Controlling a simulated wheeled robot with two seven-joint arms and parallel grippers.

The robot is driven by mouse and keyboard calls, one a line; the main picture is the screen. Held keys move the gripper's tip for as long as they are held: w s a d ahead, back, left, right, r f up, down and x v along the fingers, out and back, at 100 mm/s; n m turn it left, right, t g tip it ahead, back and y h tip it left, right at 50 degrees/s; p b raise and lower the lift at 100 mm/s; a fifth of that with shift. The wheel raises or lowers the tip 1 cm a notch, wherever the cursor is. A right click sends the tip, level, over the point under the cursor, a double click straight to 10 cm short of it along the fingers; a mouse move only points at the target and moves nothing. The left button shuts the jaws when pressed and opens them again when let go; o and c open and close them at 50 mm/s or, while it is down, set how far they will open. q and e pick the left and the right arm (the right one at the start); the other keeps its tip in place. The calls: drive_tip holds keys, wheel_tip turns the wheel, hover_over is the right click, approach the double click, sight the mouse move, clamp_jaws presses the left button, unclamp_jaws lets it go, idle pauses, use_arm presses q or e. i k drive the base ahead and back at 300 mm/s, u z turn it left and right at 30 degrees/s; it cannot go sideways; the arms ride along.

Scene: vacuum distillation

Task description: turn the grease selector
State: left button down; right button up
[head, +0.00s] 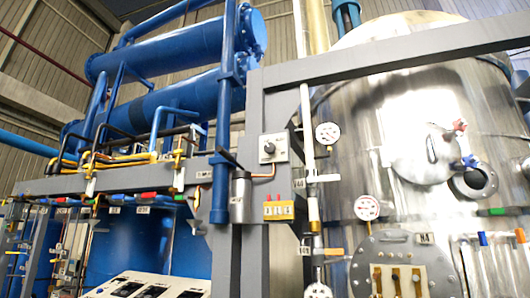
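A small pale box with a dark round knob (268,147) is fixed to the grey upright post near the middle of the head view. It looks like the grease selector, but its label is too small to read. A thin copper-coloured tube runs out beneath it. Which way the knob points is not clear. Neither of my grippers shows in this view, and nothing is seen touching the knob.
Below the knob are a grey metal cylinder (240,198) and a yellow box (278,210). A large shiny steel vessel (400,120) with gauges stands at right. Blue pipes and tanks fill the left. A control panel (150,287) is at the bottom.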

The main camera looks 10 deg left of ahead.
sight(269, 148)
drive_tip(key=u, duration=0.25)
drive_tip(key=i, duration=1.5)
drive_tip(key=z, duration=0.25)
